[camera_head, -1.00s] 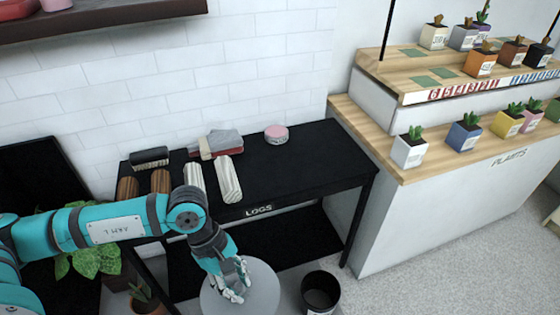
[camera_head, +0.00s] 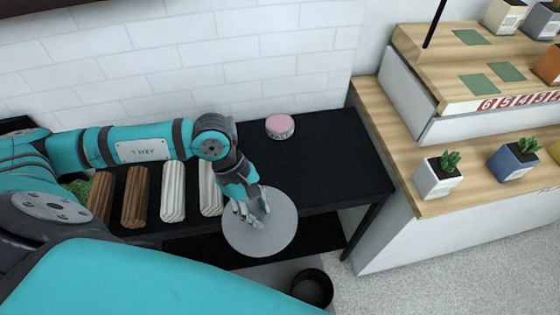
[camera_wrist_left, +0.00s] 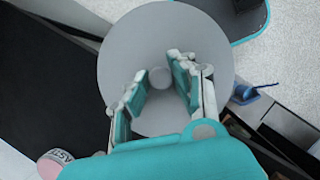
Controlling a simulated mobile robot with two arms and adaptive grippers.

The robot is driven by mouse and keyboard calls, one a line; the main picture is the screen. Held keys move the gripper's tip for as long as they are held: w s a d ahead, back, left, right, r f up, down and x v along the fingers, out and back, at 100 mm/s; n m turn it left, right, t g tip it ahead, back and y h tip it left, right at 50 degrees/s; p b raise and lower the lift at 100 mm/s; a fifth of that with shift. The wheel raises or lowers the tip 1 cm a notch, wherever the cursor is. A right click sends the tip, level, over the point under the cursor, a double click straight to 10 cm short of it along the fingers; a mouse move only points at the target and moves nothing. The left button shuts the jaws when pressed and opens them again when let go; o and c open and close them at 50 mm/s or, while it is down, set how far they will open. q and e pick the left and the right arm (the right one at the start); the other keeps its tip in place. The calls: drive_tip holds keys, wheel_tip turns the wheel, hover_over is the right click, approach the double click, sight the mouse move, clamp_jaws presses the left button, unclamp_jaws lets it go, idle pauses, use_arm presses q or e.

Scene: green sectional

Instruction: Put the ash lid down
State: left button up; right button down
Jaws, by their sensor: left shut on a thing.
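The ash lid is a round, flat grey disc (camera_head: 272,240) with a small knob in its middle. My left gripper (camera_head: 254,208) is shut on the lid's knob and holds it roughly level. In the head view the lid overlaps the front edge of the black table (camera_head: 320,165); its height over the table top is hard to tell. In the left wrist view the lid (camera_wrist_left: 120,60) fills the middle, with the knob between the fingers of my left gripper (camera_wrist_left: 160,85). My right gripper is not in view.
Brown and pale logs (camera_head: 172,192) lie on the table's left part. A pink round tin (camera_head: 280,126) stands near the back. The table's right part is clear. A black bin (camera_head: 312,288) stands on the floor in front. A wooden plant counter (camera_head: 400,150) borders the right.

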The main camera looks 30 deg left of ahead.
use_arm(q)
drive_tip(key=w+a, duration=0.1)
drive_tip(key=w, duration=0.3)
drive_tip(key=w+a+b, duration=0.1)
drive_tip(key=w, duration=0.4)
drive_tip(key=w+a+f, duration=0.1)
drive_tip(key=w+a, duration=0.1)
drive_tip(key=w, duration=0.2)
drive_tip(key=shift+w+f+b, duration=0.1)
drive_tip(key=shift+w+b, duration=0.2)
drive_tip(key=shift+w, duration=0.05)
drive_tip(key=shift+w+f, duration=0.1)
drive_tip(key=shift+w, duration=0.05)
drive_tip(key=shift+f+b, duration=0.75)
drive_tip(key=shift+f, duration=0.9)
drive_tip(key=shift+f, duration=0.1)
drive_tip(key=o, duration=0.9)
drive_tip(key=shift+o, duration=0.2)
